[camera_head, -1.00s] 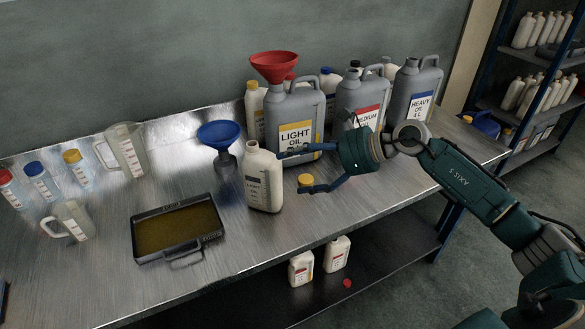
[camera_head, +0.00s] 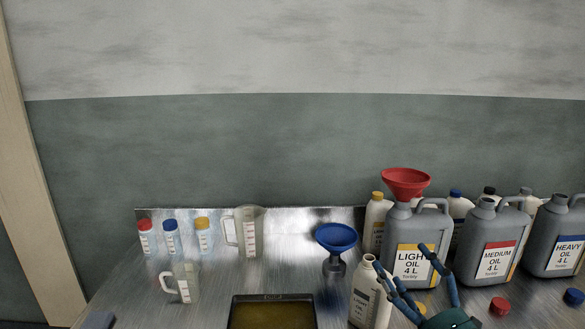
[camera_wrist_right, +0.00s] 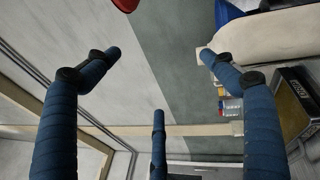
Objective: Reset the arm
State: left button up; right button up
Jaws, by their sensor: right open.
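My right gripper (camera_head: 403,257) is at the bottom of the head view, just right of the opened white light oil bottle (camera_head: 368,300). Its fingers point upward in front of the grey light oil canister (camera_head: 400,272). In the right wrist view, the fingers of my right gripper (camera_wrist_right: 160,70) are spread, with nothing between them. A pale bottle (camera_wrist_right: 270,38) lies close beyond the right-hand finger there; I cannot tell whether they touch. Most of my right arm is below the head view. My left gripper is not in view.
A red funnel (camera_head: 406,182) sits on the light oil canister. A blue funnel (camera_head: 336,240), jugs (camera_head: 245,232), small capped bottles and an oil tray (camera_head: 272,298) stand to the left. Grey canisters (camera_head: 490,245) and loose caps (camera_head: 500,306) are at right. The wall above is clear.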

jog(key=s+d+f+m+g+h, duration=0.35)
jog(key=s+f+m, duration=0.25)
jog(key=f+m, duration=0.3)
jog(key=s+d+f+m+g+h, duration=0.2)
jog(key=s+f+m+g+h, duration=0.35)
jog(key=f, duration=0.45)
jog(key=s+a+f+m+g+y, duration=0.1)
jog(key=s+a+f+m+g, duration=0.2)
jog(key=s, duration=0.4)
jog(key=s+a+f+m+g+y, duration=0.25)
jog(key=s+f, duration=0.25)
jog(key=s, duration=0.3)
jog(key=s+a+f+m+g+y, duration=0.1)
jog(key=s+a+f+m+g, duration=0.15)
jog(key=s, duration=0.45)
notch_tip(320, 180, down, 26)
jog(key=s+n, duration=0.1)
jog(key=s+d+f+g, duration=0.1)
jog(key=s+d+f, duration=0.2)
jog(key=s+f, duration=1.4)
jog(key=shift+s+f+g+h, duration=0.2)
jog(key=shift+s+g+h, duration=0.05)
jog(key=shift+g+h, duration=0.15)
